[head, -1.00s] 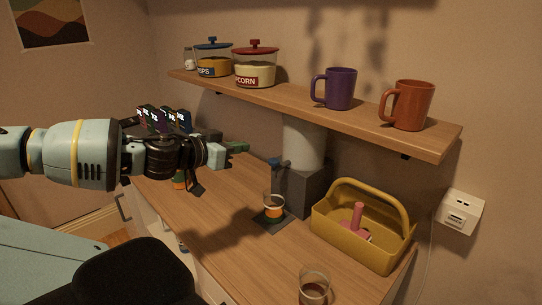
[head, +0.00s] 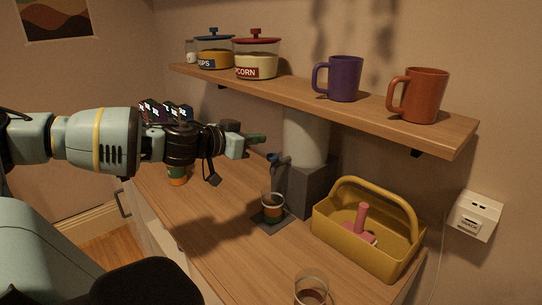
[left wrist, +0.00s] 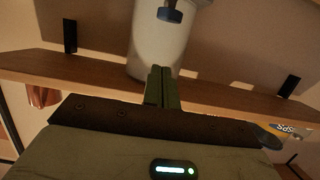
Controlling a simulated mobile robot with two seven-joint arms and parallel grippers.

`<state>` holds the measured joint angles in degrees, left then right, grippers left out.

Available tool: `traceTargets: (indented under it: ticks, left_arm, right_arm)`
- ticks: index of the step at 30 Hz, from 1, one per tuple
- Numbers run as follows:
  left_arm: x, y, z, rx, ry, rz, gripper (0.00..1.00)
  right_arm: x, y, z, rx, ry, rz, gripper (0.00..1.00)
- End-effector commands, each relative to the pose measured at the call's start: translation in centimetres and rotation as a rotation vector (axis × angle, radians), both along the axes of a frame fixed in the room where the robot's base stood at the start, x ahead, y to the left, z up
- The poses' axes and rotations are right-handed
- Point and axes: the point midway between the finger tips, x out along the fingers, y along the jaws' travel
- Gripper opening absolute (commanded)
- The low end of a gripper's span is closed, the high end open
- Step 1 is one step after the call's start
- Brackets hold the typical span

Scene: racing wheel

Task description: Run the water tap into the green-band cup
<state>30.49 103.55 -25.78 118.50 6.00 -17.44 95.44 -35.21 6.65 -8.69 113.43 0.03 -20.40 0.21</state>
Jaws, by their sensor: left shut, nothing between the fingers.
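The water dispenser has a pale cylindrical tank (head: 306,138) on a dark grey base (head: 312,188). My right gripper is not in view.
Another banded cup (head: 177,177) stands behind my left arm. A clear glass (head: 311,288) is at the front edge. A yellow caddy (head: 335,232) sits right of the dispenser. The shelf (head: 440,124) above holds mugs and jars, close over the gripper.

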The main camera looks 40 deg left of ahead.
Motion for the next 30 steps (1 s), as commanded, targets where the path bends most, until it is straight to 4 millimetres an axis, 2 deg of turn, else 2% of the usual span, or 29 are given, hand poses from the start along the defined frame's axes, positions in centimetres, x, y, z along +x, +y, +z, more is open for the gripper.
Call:
traceTargets:
  ticks: [1,12,21,30]
  left_arm:
    - [0.5,0.0,-0.9,0.000,0.011,0.000,0.00]
    - [3.4,-0.3,-1.5,0.002,0.007,0.000,0.00]
    - [3.3,-0.3,-4.3,-0.002,-0.001,0.000,0.00]
    - [3.3,-0.4,-4.8,0.000,-0.002,-0.001,0.00]
  right_arm:
    - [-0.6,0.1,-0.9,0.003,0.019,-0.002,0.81]
    - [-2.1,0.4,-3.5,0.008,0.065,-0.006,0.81]
    - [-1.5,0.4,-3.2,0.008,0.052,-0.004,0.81]
    - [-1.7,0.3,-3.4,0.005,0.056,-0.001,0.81]
